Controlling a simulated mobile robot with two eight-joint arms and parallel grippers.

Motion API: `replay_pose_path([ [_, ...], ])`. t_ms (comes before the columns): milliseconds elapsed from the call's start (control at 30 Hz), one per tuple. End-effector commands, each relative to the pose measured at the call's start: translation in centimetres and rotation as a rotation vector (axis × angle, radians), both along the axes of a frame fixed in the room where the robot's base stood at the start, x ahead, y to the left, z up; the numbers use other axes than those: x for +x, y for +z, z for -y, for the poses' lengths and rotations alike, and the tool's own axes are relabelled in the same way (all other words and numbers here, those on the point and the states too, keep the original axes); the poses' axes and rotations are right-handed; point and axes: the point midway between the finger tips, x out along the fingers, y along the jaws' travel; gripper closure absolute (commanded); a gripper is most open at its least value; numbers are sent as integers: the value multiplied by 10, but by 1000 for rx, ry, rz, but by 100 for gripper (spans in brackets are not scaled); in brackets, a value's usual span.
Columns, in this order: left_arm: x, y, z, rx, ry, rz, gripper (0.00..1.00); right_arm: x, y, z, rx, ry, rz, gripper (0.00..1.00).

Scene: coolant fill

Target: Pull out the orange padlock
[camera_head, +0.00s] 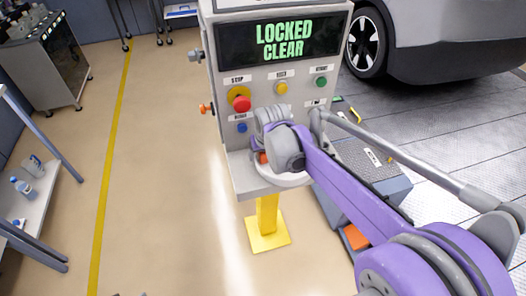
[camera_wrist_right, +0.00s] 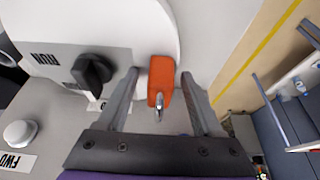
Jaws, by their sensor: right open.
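The orange padlock (camera_wrist_right: 161,76) shows in the right wrist view against the panel, beside a pale round plate (camera_wrist_right: 140,22). A small metal piece (camera_wrist_right: 159,106) sticks out from its lower end. My right gripper (camera_wrist_right: 160,78) is open, with one finger on each side of the padlock and a visible gap on both sides. In the head view my purple right arm reaches to the lower front of the control panel (camera_head: 222,80); its wrist hides most of the padlock, leaving a bit of orange (camera_head: 262,158). My left gripper is not in view.
The panel's display (camera_head: 283,40) reads LOCKED CLEAR. A red stop button (camera_head: 241,103) and several other buttons sit above my wrist. A black knob (camera_wrist_right: 92,72) is left of the gripper in the wrist view.

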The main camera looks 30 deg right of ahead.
Motion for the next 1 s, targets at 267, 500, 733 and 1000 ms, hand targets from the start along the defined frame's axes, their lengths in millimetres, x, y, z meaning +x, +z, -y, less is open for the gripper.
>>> replay_pose_path([
  [267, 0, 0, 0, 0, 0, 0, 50, 0, 0, 0, 0, 0, 0, 58],
  [500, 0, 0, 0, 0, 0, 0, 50, 0, 0, 0, 0, 0, 0, 100],
  [733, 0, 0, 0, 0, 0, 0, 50, 0, 0, 0, 0, 0, 0, 80],
  [1000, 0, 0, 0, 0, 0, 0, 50, 0, 1, 0, 0, 0, 0, 100],
])
